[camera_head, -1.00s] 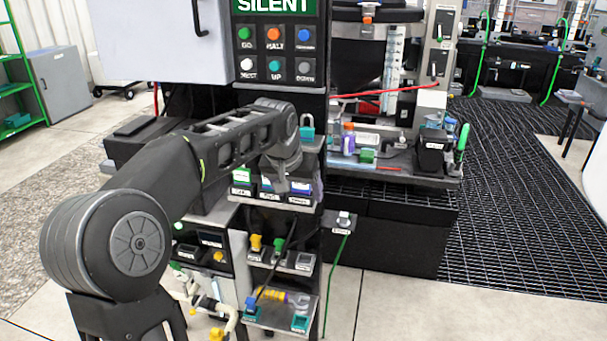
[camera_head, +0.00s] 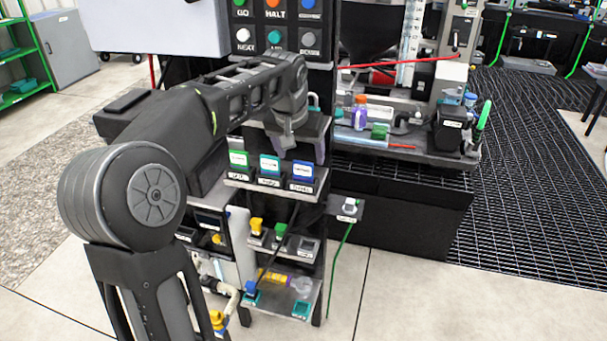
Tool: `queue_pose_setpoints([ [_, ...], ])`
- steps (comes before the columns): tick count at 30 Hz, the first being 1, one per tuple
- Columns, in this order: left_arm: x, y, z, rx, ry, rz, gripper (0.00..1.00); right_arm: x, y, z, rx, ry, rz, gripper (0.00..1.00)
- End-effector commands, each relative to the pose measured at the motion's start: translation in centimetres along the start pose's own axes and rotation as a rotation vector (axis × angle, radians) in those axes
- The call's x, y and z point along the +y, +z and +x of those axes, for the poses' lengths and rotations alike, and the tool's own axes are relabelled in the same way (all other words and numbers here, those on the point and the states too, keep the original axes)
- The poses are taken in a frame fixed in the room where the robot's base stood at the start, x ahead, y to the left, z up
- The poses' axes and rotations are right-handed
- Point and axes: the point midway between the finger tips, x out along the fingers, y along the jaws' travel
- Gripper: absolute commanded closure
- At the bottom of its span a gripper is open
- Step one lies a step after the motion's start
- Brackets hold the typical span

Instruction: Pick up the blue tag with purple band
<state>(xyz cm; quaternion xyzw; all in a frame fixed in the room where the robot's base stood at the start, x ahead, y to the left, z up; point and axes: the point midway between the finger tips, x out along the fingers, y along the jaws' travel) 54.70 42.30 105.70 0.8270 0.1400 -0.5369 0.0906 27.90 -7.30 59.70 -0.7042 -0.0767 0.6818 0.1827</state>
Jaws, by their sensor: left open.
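A row of three small tags stands in dark holders on a shelf of the black rack. The right one is the blue tag (camera_head: 303,170) with a white label; a purple band is too small to make out. A teal tag (camera_head: 270,165) and a green tag (camera_head: 238,159) stand to its left. My left gripper (camera_head: 303,150) points down just above and behind the blue tag in the picture, open and apart from it as far as I can tell. Its fingertips are small and partly unclear. My right gripper is not in view.
Lower shelves hold yellow and green connectors (camera_head: 279,230) and a teal block (camera_head: 301,309). A small bracket (camera_head: 348,207) with a green cable juts out at right. A bench with bottles (camera_head: 360,112) stands behind to the right. The floor at front right is clear.

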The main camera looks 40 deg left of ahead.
Motion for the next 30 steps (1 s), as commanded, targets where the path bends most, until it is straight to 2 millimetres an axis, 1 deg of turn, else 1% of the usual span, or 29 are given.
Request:
queue_pose_setpoints([
  [1,0.0,0.0,0.5,-0.001,0.000,-0.001,0.27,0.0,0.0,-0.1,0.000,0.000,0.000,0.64],
  [3,-0.1,0.0,0.9,0.000,0.000,-0.001,0.27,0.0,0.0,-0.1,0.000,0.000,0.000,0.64],
  [11,-0.1,0.0,1.0,0.001,0.000,-0.001,0.27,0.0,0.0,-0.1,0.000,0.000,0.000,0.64],
  [14,-0.1,0.0,1.4,-0.001,0.000,-0.001,0.27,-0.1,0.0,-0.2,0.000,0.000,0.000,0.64],
  [20,-0.1,-0.1,4.0,-0.004,0.000,-0.001,0.27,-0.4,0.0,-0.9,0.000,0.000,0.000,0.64],
  [24,-0.1,-0.1,5.8,-0.002,0.000,-0.001,0.27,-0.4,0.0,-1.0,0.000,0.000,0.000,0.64],
  [30,-0.1,-0.1,6.2,0.002,0.001,-0.001,0.27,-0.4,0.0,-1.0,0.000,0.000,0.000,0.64],
])
